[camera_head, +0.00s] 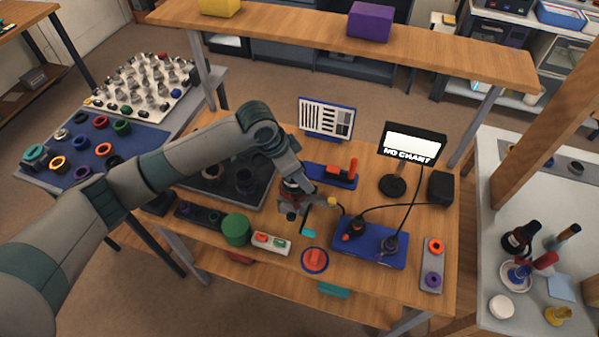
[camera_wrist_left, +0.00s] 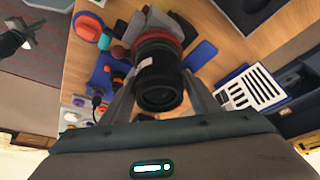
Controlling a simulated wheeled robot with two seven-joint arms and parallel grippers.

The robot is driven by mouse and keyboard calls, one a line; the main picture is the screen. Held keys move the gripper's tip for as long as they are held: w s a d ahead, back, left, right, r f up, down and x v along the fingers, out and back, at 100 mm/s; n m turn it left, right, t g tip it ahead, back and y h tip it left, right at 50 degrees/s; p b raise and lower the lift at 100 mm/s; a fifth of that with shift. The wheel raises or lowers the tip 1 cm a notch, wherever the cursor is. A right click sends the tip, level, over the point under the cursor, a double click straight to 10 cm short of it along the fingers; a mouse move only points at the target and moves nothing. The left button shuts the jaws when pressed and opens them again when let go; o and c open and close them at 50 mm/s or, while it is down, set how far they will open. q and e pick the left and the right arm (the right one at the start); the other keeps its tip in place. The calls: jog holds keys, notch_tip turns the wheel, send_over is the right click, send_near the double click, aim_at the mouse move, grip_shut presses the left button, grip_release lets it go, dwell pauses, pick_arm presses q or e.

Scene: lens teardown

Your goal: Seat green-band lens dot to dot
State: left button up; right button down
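A dark lens barrel (camera_wrist_left: 158,75) with a red band and a thinner dark green band sits between the two grey fingers of my left gripper (camera_wrist_left: 160,88) in the left wrist view. The fingers are shut on its sides. In the head view, my left gripper (camera_head: 302,200) hangs above the middle of the wooden table, with the lens mostly hidden by the wrist. No alignment dots can be made out. A blue fixture (camera_head: 368,258) with two dark, cabled holders is to its right. At the left wrist view's upper left, a dark gripper (camera_wrist_left: 28,38), apparently my right, is small and unclear.
A display (camera_head: 412,148) reads "NO CHART", beside a striped chart board (camera_head: 326,122). A green cylinder (camera_head: 236,230), a white block (camera_head: 268,243), a red disc (camera_head: 314,259) and a grey strip (camera_head: 433,263) line the front. A dark tray (camera_head: 228,192) is left; a shelf (camera_head: 450,62) spans the back.

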pick_arm(q)
jog(key=shift+o, duration=0.7)
jog(key=shift+s+a+r+b, duration=0.1)
jog(key=shift+a+r+b, duration=0.15)
jog(key=shift+r, duration=0.25)
jog(key=b+v, duration=0.5)
jog(key=v, duration=1.1)
jog(key=shift+r, duration=0.2)
jog(key=shift+s+f, duration=0.1)
